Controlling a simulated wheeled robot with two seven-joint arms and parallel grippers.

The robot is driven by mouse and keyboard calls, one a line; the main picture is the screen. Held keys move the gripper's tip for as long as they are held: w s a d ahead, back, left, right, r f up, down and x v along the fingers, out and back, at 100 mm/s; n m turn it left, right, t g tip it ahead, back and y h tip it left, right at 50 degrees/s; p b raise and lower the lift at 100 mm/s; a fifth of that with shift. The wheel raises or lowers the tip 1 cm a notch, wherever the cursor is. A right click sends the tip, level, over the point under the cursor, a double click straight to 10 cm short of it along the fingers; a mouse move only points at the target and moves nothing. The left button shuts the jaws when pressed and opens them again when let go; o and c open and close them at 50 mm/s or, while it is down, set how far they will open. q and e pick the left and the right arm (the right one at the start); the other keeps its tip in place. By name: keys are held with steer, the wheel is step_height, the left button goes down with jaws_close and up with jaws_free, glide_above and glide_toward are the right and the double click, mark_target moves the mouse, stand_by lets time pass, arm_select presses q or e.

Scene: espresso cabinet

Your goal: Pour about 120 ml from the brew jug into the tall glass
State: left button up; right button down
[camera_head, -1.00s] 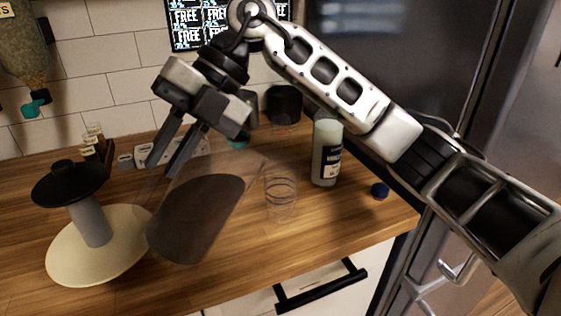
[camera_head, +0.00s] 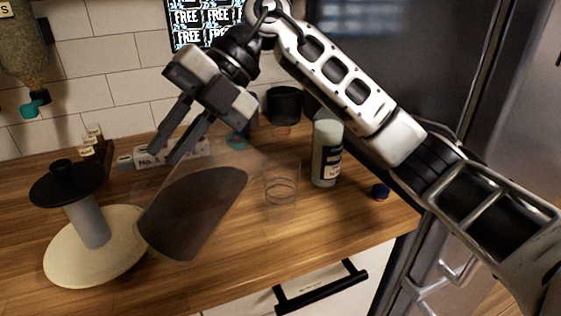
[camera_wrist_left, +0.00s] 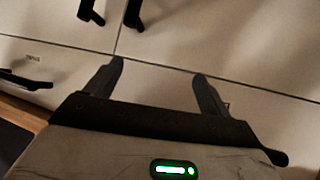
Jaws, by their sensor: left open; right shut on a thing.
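The brew jug (camera_head: 192,212) is clear and holds dark brown liquid. It hangs above the counter, tilted with its mouth up towards the right. My right gripper (camera_head: 168,150) is shut on its upper left side. The tall glass (camera_head: 281,192) is clear with thin ring lines and stands upright on the counter, just right of the jug's mouth. I see no stream between them, and no dark liquid in the glass. My left gripper (camera_wrist_left: 158,70) is open and empty in the left wrist view, in front of pale cabinet fronts.
A cream disc (camera_head: 70,258) with a grey column and black top stands at left. A dark container (camera_head: 284,104) is behind. The front counter (camera_head: 255,262) is clear.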

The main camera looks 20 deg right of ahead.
steer(key=shift+w+d+r+g+y+b, duration=0.15)
steer(key=shift+d+r+y+b, duration=0.2)
steer(key=shift+r, duration=0.2)
steer(key=shift+d+r+g+y+b, duration=0.15)
steer(key=shift+d+r+y, duration=0.1)
steer(key=shift+r+y, duration=0.25)
stand_by(2.6)
